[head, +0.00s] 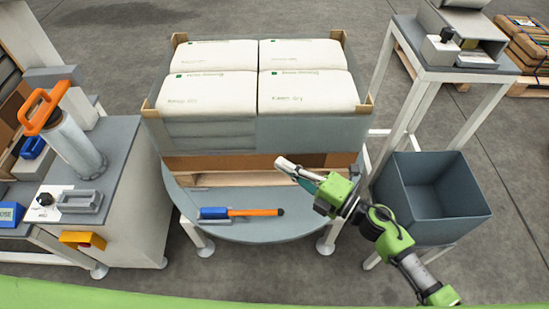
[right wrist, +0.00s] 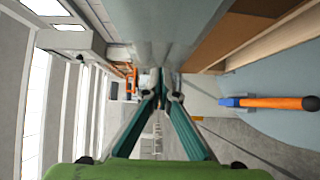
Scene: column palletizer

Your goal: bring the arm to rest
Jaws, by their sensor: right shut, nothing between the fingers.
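My right arm comes in from the lower right in the head view. Its right gripper (head: 284,164) hangs over the right part of the round grey table (head: 285,228), in front of the stacked sacks, and points left. In the right wrist view the two teal fingers of this gripper (right wrist: 162,84) meet at their tips, with nothing between them. My left arm and left gripper do not show.
White sacks (head: 208,92) lie in a grey stack with corner posts behind the gripper. An orange-and-blue tool (head: 256,212) lies on the table and shows in the right wrist view (right wrist: 270,102). An empty grey bin (head: 434,195) stands right. A workbench (head: 125,160) stands left.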

